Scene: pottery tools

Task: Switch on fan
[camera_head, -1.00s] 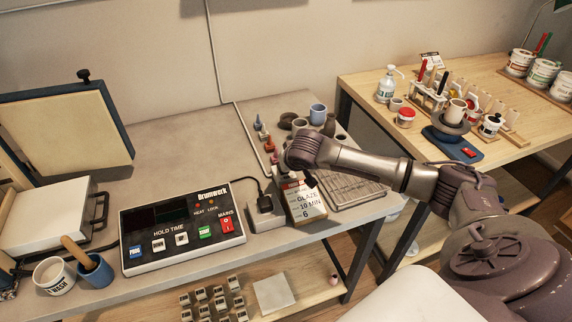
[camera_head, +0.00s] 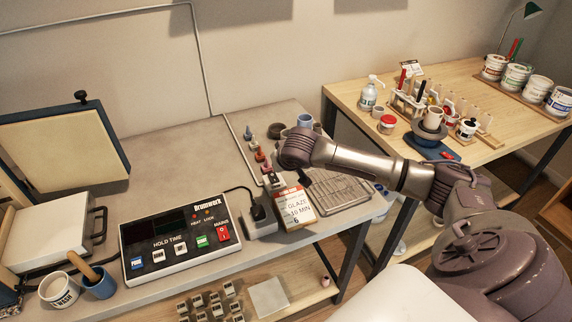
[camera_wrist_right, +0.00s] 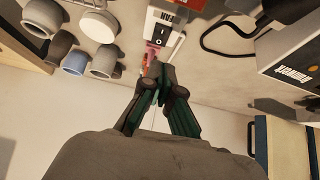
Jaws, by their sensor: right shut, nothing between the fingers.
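In the right wrist view, a white box labelled FAN (camera_wrist_right: 168,18) shows upside down with a black rocker switch (camera_wrist_right: 158,38) marked I and O. My right gripper (camera_wrist_right: 159,84) is shut and empty, its dark green fingertips just below that switch in the picture. I cannot tell whether they touch anything. A small pink-red object (camera_wrist_right: 150,57) shows between the tips and the switch. In the head view my right arm reaches over the grey table from the right. No fan itself is visible. My left gripper is not in view.
The Drumwerk control box (camera_head: 172,250) stands to the left, with a black plug (camera_head: 257,207) and cord near it. The table's middle is clear.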

